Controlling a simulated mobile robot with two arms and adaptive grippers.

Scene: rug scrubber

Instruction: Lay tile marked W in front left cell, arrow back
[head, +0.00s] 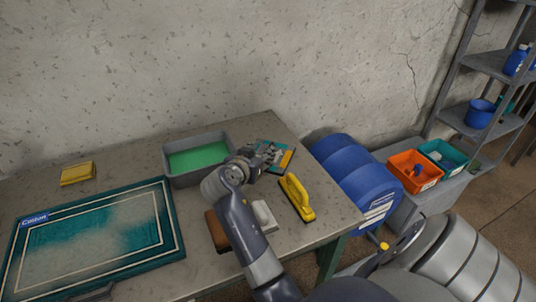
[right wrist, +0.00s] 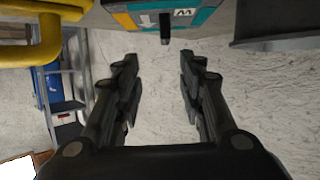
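A small panel of teal, white and orange tiles (head: 280,154) lies at the table's back right. My right gripper (head: 272,150) reaches over the panel's left side. In the right wrist view its fingers (right wrist: 158,85) are wide apart with nothing between them.
A grey tray with green inside (head: 200,157) stands left of the panel. A yellow-handled scrubber (head: 297,198), a white block (head: 263,215) and a brown block (head: 216,230) lie nearer. A teal rug (head: 165,222) and yellow sponge (head: 78,173) are left.

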